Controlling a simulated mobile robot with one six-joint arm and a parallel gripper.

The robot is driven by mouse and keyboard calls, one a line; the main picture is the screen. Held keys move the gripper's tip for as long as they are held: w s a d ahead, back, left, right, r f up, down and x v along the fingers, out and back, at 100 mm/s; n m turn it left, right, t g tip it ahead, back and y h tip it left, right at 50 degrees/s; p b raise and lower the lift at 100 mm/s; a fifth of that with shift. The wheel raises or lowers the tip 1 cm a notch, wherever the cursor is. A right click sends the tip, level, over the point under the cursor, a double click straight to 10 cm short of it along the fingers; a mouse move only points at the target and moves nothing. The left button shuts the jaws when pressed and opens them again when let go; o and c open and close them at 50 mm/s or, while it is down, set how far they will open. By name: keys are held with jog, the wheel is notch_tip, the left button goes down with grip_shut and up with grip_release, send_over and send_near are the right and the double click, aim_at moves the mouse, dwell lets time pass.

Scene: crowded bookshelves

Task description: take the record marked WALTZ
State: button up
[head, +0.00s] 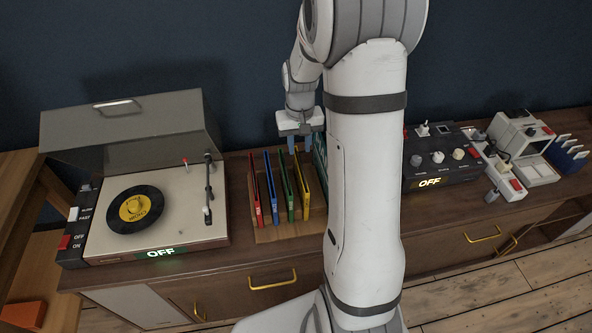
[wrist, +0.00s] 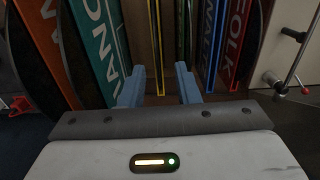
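The blue-edged record sleeve (wrist: 211,45) shows lettering that starts "WAL", the rest hard to read. It stands right of centre in the wrist view, between a green-edged sleeve (wrist: 189,30) and a red one marked FOLK (wrist: 237,40). In the head view the blue sleeve (head: 271,188) stands second from the left in the wooden rack (head: 280,235). My gripper (wrist: 160,88) is open and empty. The yellow-edged sleeve (wrist: 160,50) lies in line with its finger gap, and the blue one is to the right of both fingers.
A turntable (head: 190,220) with a raised lid and a yellow-labelled disc (head: 135,208) stands left of the rack and reads OFF. A teal sleeve (wrist: 97,45) and an orange one (wrist: 48,45) stand left in the wrist view. A control box (head: 440,165) stands right of my arm.

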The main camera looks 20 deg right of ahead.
jog(key=f, duration=0.4)
jog(key=f+p, duration=0.1)
jog(key=f, duration=0.2)
jog(key=shift+w+d, duration=0.1)
jog(key=shift+d, duration=0.15)
jog(key=shift+c, duration=0.2)
grip_shut()
